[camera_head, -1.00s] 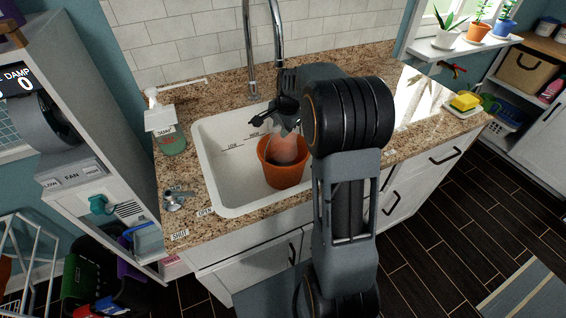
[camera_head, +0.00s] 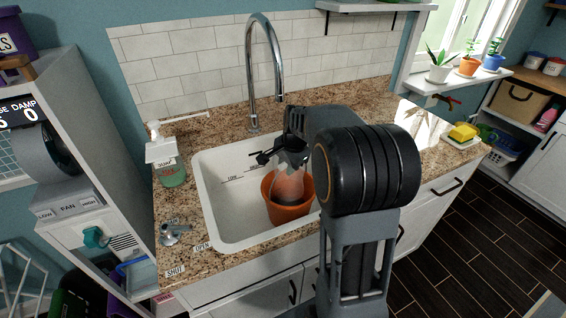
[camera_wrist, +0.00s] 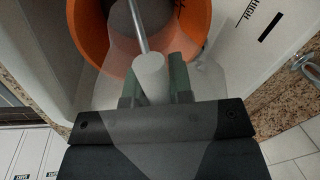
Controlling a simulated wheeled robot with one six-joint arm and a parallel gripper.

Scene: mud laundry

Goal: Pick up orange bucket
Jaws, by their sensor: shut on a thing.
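The orange bucket (camera_head: 287,212) stands upright in the white sink, in its right part. It also shows in the wrist view (camera_wrist: 88,35), seen from above. My gripper (camera_head: 288,158) is above the bucket, pointing down. In the wrist view my gripper (camera_wrist: 154,84) is shut on the bucket's handle, a thin grey rod with a pale cylindrical grip between the two greenish fingers. A pale see-through shape spreads between the gripper and the bucket. The bucket's underside is hidden, so I cannot tell whether it touches the sink floor.
The sink (camera_head: 216,205) has a tall chrome faucet (camera_head: 253,75) behind it, close to my arm. A soap bottle (camera_head: 165,160) and a small lever (camera_head: 172,236) are on the granite counter at left. A yellow sponge (camera_head: 462,132) lies at right.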

